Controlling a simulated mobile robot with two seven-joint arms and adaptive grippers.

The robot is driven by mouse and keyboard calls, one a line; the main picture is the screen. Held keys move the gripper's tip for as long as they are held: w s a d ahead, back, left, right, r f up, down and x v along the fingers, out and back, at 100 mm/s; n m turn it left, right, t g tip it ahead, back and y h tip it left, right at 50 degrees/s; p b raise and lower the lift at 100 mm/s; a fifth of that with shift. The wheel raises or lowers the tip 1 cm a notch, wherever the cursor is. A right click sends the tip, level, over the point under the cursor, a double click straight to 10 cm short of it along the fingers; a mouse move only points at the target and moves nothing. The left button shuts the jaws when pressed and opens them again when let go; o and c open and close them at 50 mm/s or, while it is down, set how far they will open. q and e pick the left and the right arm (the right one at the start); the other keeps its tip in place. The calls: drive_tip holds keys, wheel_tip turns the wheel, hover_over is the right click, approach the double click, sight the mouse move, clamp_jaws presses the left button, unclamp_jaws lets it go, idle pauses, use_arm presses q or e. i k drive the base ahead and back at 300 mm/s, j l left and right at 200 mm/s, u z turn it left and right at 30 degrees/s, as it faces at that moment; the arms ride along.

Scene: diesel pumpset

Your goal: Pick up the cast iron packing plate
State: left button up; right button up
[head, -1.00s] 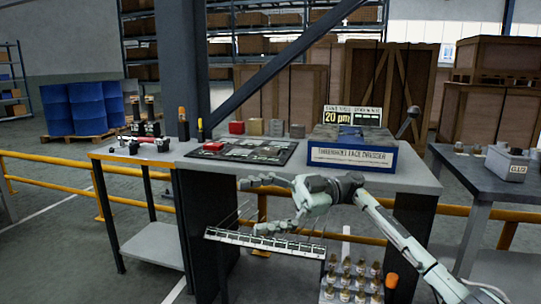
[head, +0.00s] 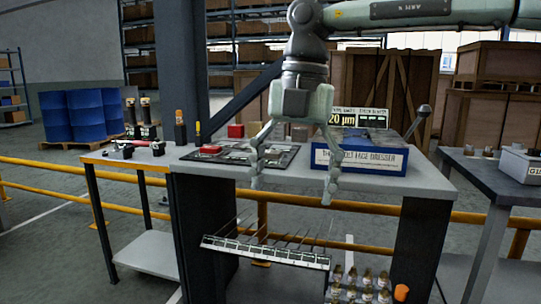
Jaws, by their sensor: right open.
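I cannot tell for sure which piece is the cast iron packing plate. At the back of the grey bench (head: 200,168) stand a red block (head: 235,131), a tan block (head: 253,129) and a grey block (head: 299,133). My right gripper (head: 291,191) hangs pointing down at the bench's front edge, between the mat and the blue box. Its fingers are wide apart with nothing between them, and it hides part of the mat. My left gripper is not in view.
A blue box labelled as a face dresser (head: 360,158) stands on the bench's right, with a "20 µm" display (head: 343,117) behind it. A slatted rack (head: 265,252) and several small bottles (head: 352,285) are below. Another table (head: 490,180) stands right, beyond a gap.

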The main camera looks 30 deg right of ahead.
sight(273, 154)
drive_tip(key=i+l, duration=1.45)
drive_tip(key=i, duration=0.1)
